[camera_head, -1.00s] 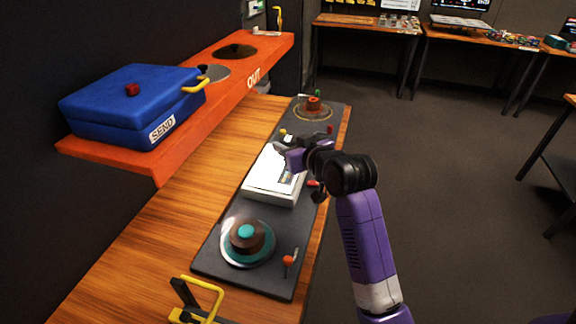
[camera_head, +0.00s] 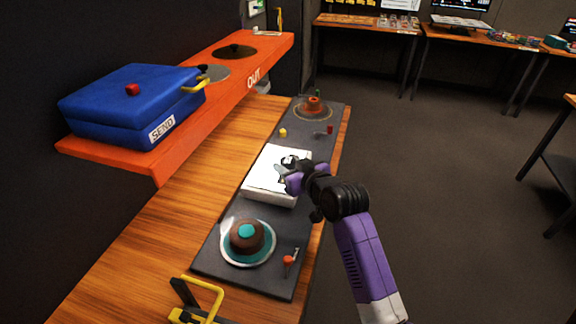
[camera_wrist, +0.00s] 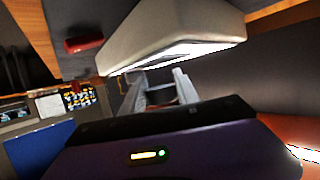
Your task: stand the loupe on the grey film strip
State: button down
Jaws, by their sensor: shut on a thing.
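My gripper (camera_head: 283,170) is over the white light box (camera_head: 262,190) on the dark panel, near its far right part. In the wrist view my gripper (camera_wrist: 160,88) points toward the lit box (camera_wrist: 175,35), its fingers a little apart around a small grey thing. I take this to be the loupe; it is mostly hidden by the fingers and its shape is unclear. No loupe shows elsewhere. The grey film strip cannot be made out now; my gripper covers part of the box top. Whether the held thing touches the box cannot be told.
The dark panel (camera_head: 225,215) also bears a near trackball (camera_head: 246,236), an orange-knobbed lever (camera_head: 289,260), a far trackball (camera_head: 314,104) and a small yellow knob (camera_head: 283,132). A blue case (camera_head: 130,105) sits on the orange shelf (camera_head: 270,52) at left. Bare wood (camera_head: 150,240) lies left of the panel.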

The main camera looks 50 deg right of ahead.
jog(key=c, duration=0.9)
grip_release()
jog(key=shift+r, duration=0.25)
jog(key=shift+s+a, duration=0.15)
jog(key=shift+s, duration=0.2)
jog(key=v, duration=1.1)
jog(key=shift+b, duration=0.4)
jog(key=shift+s, duration=0.1)
